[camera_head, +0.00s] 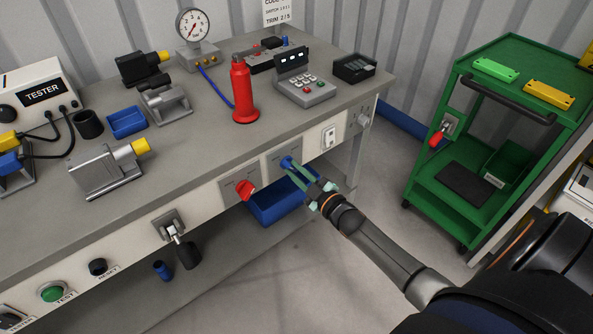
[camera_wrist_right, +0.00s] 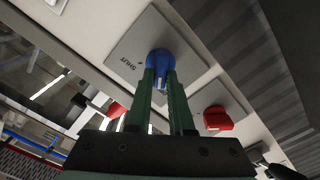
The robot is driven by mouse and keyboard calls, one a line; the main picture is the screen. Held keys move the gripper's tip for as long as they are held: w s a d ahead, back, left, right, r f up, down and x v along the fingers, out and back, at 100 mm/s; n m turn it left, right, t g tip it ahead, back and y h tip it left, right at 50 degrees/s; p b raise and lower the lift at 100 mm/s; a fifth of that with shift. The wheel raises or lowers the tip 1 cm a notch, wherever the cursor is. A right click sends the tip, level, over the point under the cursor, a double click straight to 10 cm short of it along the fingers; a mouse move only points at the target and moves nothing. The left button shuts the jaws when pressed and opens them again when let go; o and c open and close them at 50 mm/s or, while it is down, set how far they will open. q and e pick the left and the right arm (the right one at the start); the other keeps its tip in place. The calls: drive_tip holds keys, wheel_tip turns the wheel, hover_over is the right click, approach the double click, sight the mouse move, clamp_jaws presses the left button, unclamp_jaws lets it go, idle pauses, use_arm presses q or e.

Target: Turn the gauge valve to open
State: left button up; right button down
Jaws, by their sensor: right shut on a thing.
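A blue valve knob (camera_head: 286,162) sits on a grey plate on the bench's front panel. In the right wrist view, the blue knob (camera_wrist_right: 160,58) is on its plate (camera_wrist_right: 140,38), with the word SHUT beside it. My right gripper (camera_head: 293,169) reaches the knob from the front. Its two green fingers (camera_wrist_right: 160,78) are shut on the knob and hide part of it. The round gauge (camera_head: 193,25), with a white dial and a red needle, stands at the back of the bench. A blue hose runs from its base. My left gripper is in neither view.
A red knob (camera_head: 245,189) is left of the blue one; it also shows in the wrist view (camera_wrist_right: 217,119). A white switch (camera_head: 329,138) is to the right. A blue bin (camera_head: 275,205) is below. A green cart (camera_head: 480,140) stands right, with clear floor between.

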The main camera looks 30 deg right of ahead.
drive_tip(key=shift+n, duration=0.7)
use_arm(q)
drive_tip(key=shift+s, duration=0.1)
use_arm(e)
drive_tip(key=c, duration=0.8)
unclamp_jaws()
use_arm(q)
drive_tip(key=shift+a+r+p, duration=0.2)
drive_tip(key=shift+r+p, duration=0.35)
drive_tip(key=shift+p, duration=0.2)
use_arm(e)
drive_tip(key=s, duration=1.2)
drive_tip(key=shift+s+d, duration=0.3)
drive_tip(key=shift+d, duration=0.1)
